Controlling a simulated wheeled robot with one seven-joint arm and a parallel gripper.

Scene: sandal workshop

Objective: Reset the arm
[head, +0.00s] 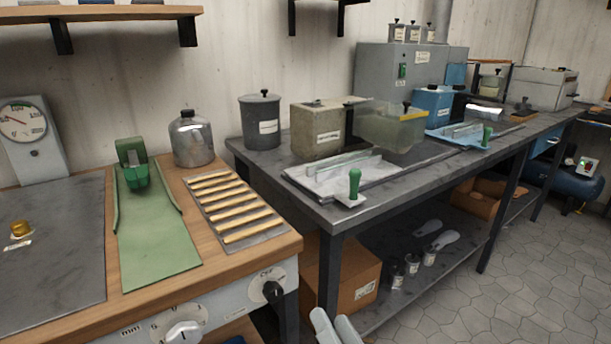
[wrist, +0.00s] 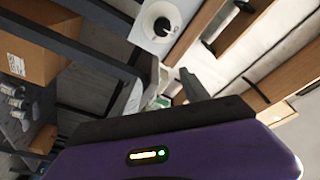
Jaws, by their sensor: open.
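My gripper (wrist: 183,98) shows in the wrist view as dark finger parts above a purple housing with a small lit yellow and green display. It is open, and I see nothing held in it. The wrist view is tilted, with the bench front and its black knob (wrist: 162,27) at the top. In the head view, two pale rounded shapes, which may be part of my arm, rise at the bottom edge in front of the benches.
The wooden bench (head: 285,245) stands at left with a green strip (head: 160,240), a tray of tan bars (head: 228,207) and a metal jar (head: 192,140). The dark bench (head: 400,185) holds tanks and a green-handled tool (head: 354,184). A cardboard box (head: 340,275) sits below. Floor is clear at right.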

